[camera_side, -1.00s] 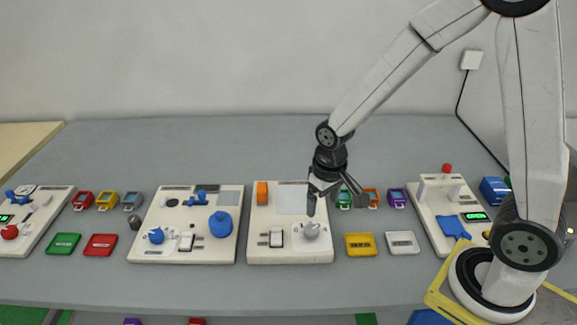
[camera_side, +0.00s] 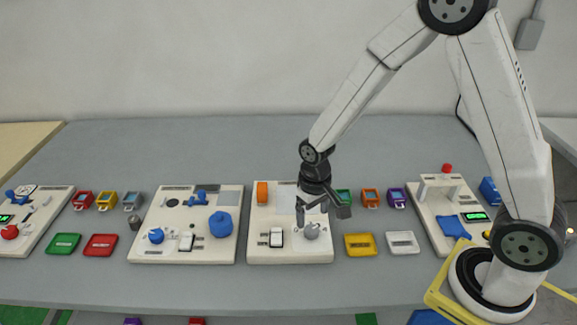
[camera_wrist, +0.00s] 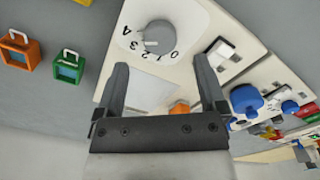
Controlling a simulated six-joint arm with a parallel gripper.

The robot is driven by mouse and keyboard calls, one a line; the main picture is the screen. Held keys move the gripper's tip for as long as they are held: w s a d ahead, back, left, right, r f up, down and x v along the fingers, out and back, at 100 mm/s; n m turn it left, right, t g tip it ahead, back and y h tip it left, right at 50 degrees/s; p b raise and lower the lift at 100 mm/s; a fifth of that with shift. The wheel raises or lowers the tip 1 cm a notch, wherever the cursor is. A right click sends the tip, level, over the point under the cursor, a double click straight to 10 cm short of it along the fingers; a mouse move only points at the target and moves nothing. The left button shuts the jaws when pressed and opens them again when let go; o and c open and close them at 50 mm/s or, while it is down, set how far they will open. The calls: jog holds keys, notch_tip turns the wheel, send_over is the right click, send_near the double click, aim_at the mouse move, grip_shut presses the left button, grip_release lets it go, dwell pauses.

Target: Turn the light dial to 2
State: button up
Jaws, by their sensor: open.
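A light grey dial (camera_side: 311,230) sits at the front right of a white panel (camera_side: 262,250) in the side view. In the wrist view the dial (camera_wrist: 159,37) has printed marks around it; 0, 1 and 2 seem to lie on its right side, and its exact setting is hard to tell. My gripper (camera_side: 322,207) is open and empty above the panel, behind and above the dial. In the wrist view the open fingers (camera_wrist: 160,68) point toward the dial, which appears beyond and between their tips, apart from them.
The same panel holds a white switch (camera_side: 276,237) left of the dial, an orange block (camera_side: 262,192) and a pale square. A yellow tray (camera_side: 360,245) lies to the right. Another panel with a blue knob (camera_side: 221,224) stands to the left.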

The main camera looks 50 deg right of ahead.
aim_at(312, 229)
jog(key=shift+f, duration=2.4)
grip_shut()
jog(key=shift+n, duration=0.5)
jog(key=n, duration=1.1)
